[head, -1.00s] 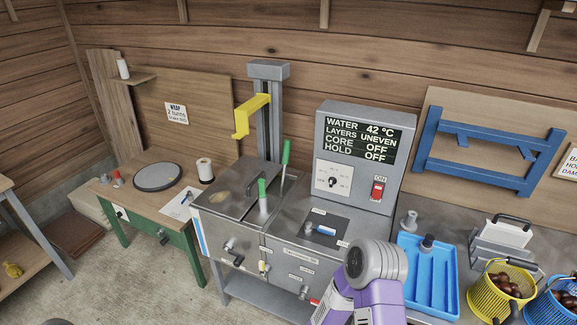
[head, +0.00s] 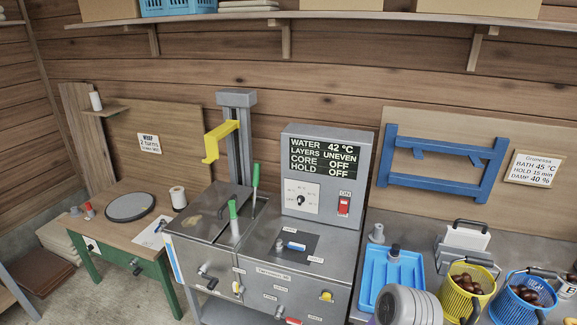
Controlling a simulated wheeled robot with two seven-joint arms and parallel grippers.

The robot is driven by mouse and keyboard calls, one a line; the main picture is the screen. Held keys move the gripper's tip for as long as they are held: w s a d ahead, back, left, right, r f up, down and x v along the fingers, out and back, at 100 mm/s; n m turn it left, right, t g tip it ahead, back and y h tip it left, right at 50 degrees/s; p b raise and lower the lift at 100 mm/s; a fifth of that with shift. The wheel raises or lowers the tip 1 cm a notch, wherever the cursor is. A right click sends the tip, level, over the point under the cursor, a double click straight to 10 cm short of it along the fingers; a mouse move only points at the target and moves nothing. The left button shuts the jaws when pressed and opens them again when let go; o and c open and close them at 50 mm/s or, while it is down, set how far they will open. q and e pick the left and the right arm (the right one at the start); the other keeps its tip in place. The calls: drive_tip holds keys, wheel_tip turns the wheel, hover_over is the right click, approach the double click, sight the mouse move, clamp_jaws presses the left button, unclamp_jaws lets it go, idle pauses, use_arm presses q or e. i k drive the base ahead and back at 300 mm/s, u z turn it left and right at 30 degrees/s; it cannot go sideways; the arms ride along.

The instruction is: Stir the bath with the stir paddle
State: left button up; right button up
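The bath is a steel tank (head: 195,262) left of the control panel, with grey lid plates on top. A tool with a green handle (head: 233,212) stands upright at the front of the tank top. A second green handle (head: 255,177) rises taller just behind it, on a thin shaft. Their lower ends are hidden, so I cannot tell which is the stir paddle. The display (head: 323,158) reads water 42 °C, layers uneven, core off, hold off.
A yellow hook arm (head: 219,140) on a steel column stands behind the bath. A blue tray (head: 391,272), a yellow basket (head: 467,291) and a blue basket (head: 525,297) of chestnuts stand to the right. A wooden table (head: 120,225) with a round grey disc is left.

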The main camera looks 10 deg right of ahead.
sight(257, 165)
drive_tip(key=u, duration=0.1)
drive_tip(key=i, duration=0.9)
drive_tip(key=u, duration=0.5)
